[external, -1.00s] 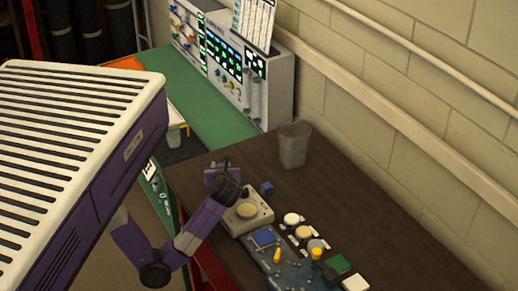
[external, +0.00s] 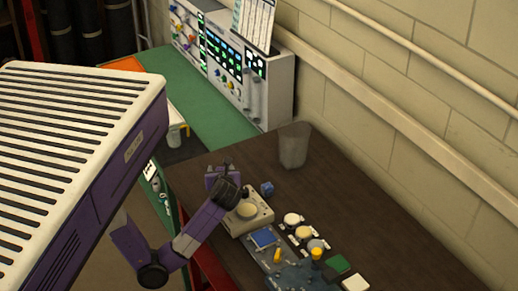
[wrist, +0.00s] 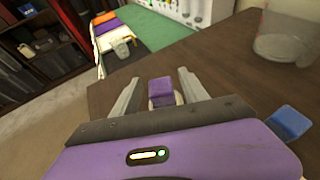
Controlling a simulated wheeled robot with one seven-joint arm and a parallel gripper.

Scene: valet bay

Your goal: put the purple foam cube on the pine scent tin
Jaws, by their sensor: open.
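The purple foam cube (wrist: 161,91) stands upright between the two fingers of my gripper (wrist: 160,92) in the wrist view, with a visible gap on each side. A pale round edge, perhaps the pine scent tin (wrist: 179,98), shows just under and beside the cube; most of it is hidden, so I cannot tell how well the cube sits on it. My gripper is open. In the external view my gripper (external: 225,168) is over the near left end of the dark table, and I cannot make out the purple cube there.
A blue cube (external: 267,188) lies right of my gripper, also in the wrist view (wrist: 289,123). A clear cup (external: 294,145) stands near the wall. The table's right side is bare.

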